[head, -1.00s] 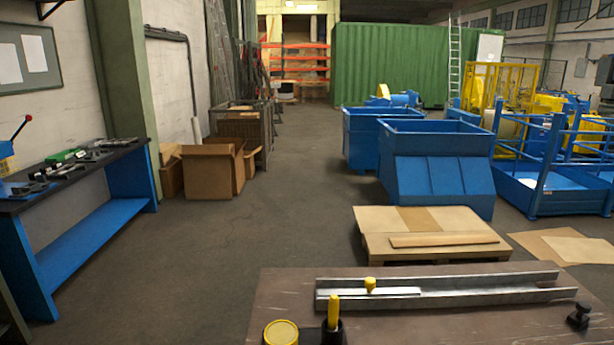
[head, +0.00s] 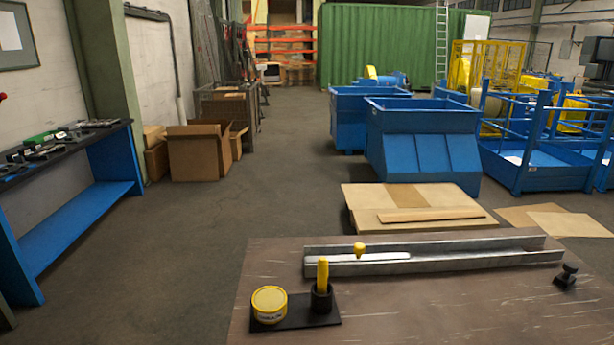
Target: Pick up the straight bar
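A long grey metal channel (head: 480,258) with raised side walls lies across the brown table (head: 420,310). A lighter, straight flat bar (head: 385,256) lies inside the left part of the channel. A yellow knob (head: 359,249) stands up at the bar; whether it is fixed to the bar I cannot tell. The channel's front wall partly hides the bar. Neither of my grippers is in view.
A black tray (head: 292,324) at the table's front left holds a yellow tin (head: 269,304) and a black cup (head: 321,298) with a yellow-handled item. A small black part (head: 565,275) sits at the right. A pallet (head: 415,205) stands behind the table.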

